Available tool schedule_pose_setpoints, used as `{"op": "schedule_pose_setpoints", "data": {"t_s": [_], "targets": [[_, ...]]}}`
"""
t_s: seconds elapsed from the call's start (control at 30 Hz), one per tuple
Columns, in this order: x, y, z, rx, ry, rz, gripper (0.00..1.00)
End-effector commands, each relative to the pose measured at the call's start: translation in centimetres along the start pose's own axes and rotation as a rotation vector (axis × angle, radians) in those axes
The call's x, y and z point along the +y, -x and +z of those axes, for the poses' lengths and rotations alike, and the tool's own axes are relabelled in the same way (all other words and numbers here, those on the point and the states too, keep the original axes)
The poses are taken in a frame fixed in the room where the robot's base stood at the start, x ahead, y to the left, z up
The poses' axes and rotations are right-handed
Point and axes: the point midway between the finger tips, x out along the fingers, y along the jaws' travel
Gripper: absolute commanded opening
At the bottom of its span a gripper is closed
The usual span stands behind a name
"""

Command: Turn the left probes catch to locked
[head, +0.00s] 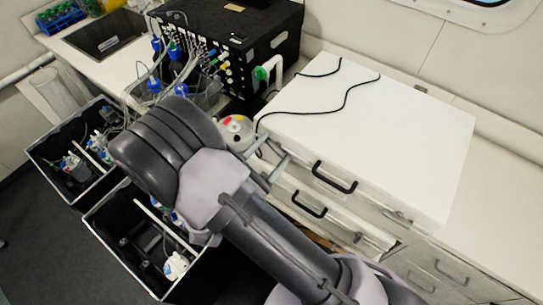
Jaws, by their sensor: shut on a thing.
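My arm reaches from the bottom right up to the middle left. Its thick dark end (165,145) hangs over the two black bins, and my gripper is not visible, so its hold cannot be seen. A black case (228,35) with rows of coloured ports and thin tubes stands at the back. A green part (261,74) shows beside a white bracket (276,70) on its right side. I cannot pick out the left probes catch or its setting.
Black bins (40,150) with bottles stand left and below the arm. A rounded vessel (237,130) with coloured spots sits beside the arm. A white worktop (385,130) with a black cable (346,96) lies right, above black-handled drawers (334,178). A sink (105,35) is at top left.

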Motion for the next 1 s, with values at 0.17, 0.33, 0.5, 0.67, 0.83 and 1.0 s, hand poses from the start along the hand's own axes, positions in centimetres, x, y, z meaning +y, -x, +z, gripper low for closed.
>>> {"op": "schedule_pose_setpoints", "data": {"t_s": [0.17,0.33,0.5,0.67,0.83,1.0], "targets": [[-0.31,0.00,-0.40,0.000,-0.165,0.000,0.23],[-0.37,0.00,-0.44,0.000,-0.328,0.000,0.23],[-0.45,0.00,-0.49,0.000,-0.489,0.000,0.23],[-0.51,0.00,-0.51,0.000,-0.634,0.000,0.23],[-0.52,0.00,-0.51,0.000,-0.770,0.000,0.23],[-0.51,0.00,-0.45,0.000,-0.877,0.000,0.23]]}}
